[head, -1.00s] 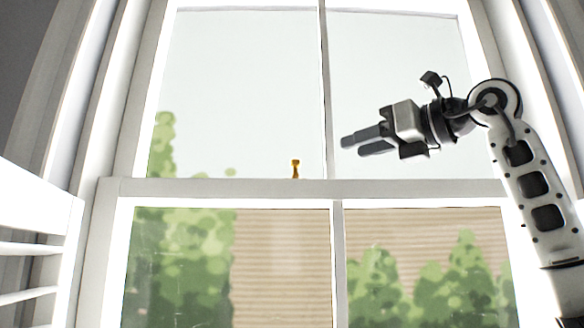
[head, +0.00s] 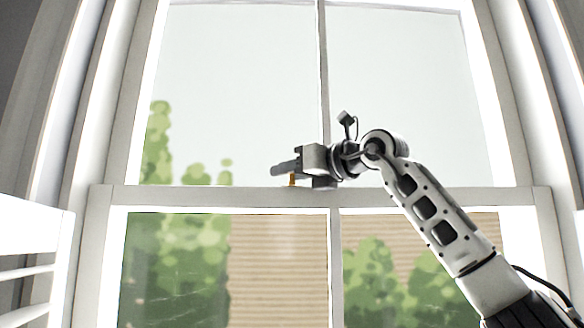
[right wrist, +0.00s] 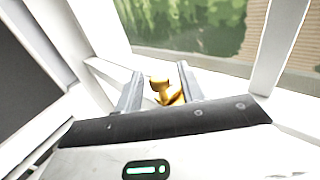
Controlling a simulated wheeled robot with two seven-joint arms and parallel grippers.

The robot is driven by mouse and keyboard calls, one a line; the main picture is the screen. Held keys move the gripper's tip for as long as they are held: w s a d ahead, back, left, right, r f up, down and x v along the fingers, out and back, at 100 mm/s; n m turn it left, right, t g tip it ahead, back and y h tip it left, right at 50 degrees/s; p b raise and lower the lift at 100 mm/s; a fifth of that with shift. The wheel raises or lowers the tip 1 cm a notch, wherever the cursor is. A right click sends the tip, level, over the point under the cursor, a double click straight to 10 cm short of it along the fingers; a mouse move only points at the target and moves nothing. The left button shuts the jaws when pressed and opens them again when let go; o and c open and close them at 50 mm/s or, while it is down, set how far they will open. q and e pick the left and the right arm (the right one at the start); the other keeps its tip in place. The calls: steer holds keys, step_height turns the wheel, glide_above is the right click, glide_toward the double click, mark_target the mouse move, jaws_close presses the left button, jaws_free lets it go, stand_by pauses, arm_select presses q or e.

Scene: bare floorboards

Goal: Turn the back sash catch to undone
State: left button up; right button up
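The sash catch (head: 292,180) is a small brass piece on the meeting rail (head: 200,197) of the window. In the head view my right gripper (head: 284,169) is at the catch and hides its upper part. In the right wrist view the brass catch (right wrist: 163,88) shows between the two grey fingers of my right gripper (right wrist: 160,85), with visible gaps on both sides. The fingers are open around it and do not seem to touch it. My left gripper is not in view.
A vertical glazing bar (head: 323,90) runs up the upper sash just right of the catch. White louvred shutter (head: 30,255) stands at the lower left. The rail is clear left of the catch.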

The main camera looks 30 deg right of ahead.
jaws_close()
steer(key=shift+a, duration=0.1)
